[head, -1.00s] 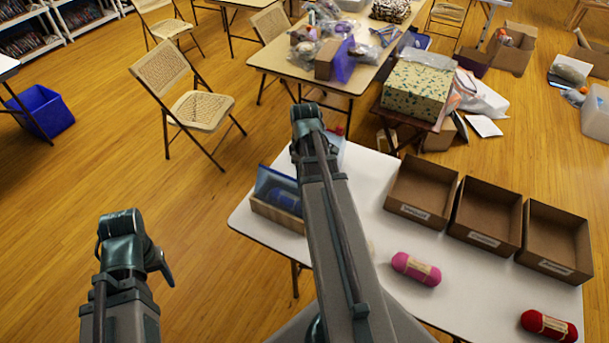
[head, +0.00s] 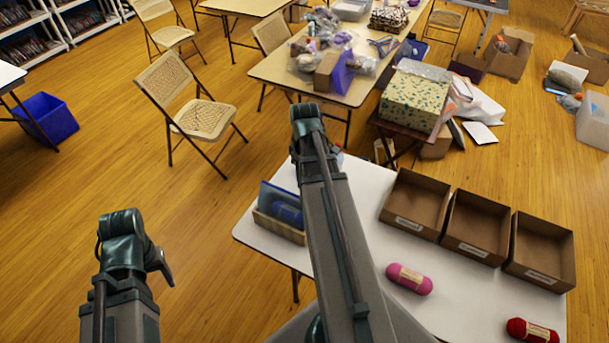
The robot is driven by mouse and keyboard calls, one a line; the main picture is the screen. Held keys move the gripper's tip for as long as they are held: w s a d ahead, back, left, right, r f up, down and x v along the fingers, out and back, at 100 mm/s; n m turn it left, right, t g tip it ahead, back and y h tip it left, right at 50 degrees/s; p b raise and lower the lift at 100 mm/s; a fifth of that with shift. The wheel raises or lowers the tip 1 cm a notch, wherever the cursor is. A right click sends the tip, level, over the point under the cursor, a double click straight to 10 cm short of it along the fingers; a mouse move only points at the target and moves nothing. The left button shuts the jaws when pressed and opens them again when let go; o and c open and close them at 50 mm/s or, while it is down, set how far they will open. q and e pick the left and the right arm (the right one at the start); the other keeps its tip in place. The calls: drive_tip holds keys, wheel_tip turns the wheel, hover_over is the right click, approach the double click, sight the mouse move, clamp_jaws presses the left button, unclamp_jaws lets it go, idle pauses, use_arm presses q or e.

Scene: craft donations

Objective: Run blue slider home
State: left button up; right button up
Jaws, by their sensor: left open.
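A small wooden box (head: 277,228) stands at the left end of the white table. A blue translucent panel (head: 268,193), which may be the blue slider, stands up from its back and left side. A blue bundle (head: 288,213) lies in the box in front of the panel. My arm in the middle hides the table just right of the box. My left gripper (head: 160,264) is at the lower left, open, over the floor and well apart from the box. My right gripper is not seen; only arm links show.
Three open cardboard boxes (head: 413,222) with labels line the back right of the white table (head: 370,185). Pink yarn (head: 409,279) and red yarn (head: 531,330) lie in front. A folding chair (head: 203,119) and a patterned box (head: 414,100) stand beyond.

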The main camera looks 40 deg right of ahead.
use_arm(q)
wheel_tip(320, 180, up, 6)
drive_tip(key=p, duration=0.4)
drive_tip(key=shift+f+p, duration=0.15)
drive_tip(key=shift+p, duration=0.15)
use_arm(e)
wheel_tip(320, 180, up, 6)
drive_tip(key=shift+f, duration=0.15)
use_arm(q)
wheel_tip(320, 180, down, 12)
drive_tip(key=b, duration=1.2)
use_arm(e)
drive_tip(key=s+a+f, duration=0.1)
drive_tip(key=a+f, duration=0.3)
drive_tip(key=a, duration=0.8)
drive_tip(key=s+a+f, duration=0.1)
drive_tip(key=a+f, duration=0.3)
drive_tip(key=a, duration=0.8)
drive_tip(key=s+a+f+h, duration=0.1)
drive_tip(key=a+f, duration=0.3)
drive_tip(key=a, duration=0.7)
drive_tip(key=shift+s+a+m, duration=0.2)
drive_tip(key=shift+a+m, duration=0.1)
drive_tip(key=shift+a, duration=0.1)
